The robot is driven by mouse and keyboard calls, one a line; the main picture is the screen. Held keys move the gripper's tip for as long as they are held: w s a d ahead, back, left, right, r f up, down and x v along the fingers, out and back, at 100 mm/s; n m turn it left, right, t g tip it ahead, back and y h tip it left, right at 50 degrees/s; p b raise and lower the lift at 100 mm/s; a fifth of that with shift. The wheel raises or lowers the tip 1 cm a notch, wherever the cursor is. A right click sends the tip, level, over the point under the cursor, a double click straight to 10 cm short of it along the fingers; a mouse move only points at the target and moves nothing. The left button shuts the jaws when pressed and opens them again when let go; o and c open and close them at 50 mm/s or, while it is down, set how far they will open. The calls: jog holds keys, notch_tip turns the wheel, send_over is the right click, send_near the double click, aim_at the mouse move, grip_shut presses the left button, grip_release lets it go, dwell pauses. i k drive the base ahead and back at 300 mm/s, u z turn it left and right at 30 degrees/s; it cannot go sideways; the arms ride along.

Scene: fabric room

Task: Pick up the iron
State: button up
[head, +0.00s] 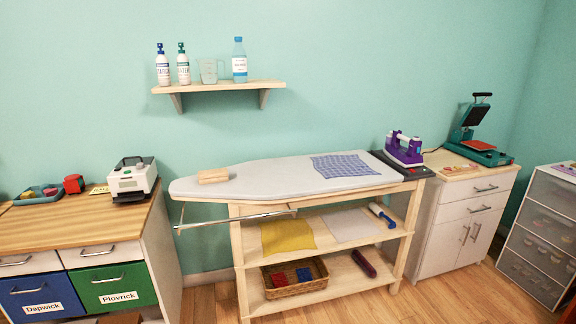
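The purple and white iron (404,148) stands on a dark rest plate (420,173) at the right end of the ironing board (245,183). Its handle faces up. My gripper is not in view in the head view, so its place and state do not show.
A blue checked cloth (342,165) and a wooden block (213,176) lie on the board. A white cabinet (455,203) with a green heat press (478,145) stands to the right. A wooden-topped cabinet (60,226) stands left. Bare floor (425,300) shows in front.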

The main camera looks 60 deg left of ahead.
aim_at(405, 157)
jog(key=u, duration=1.25)
jog(key=i, duration=0.65)
jog(key=z, duration=1)
jog(key=i, duration=2.45)
jog(key=u, duration=1)
jog(key=i, duration=0.9)
jog(key=u, duration=0.7)
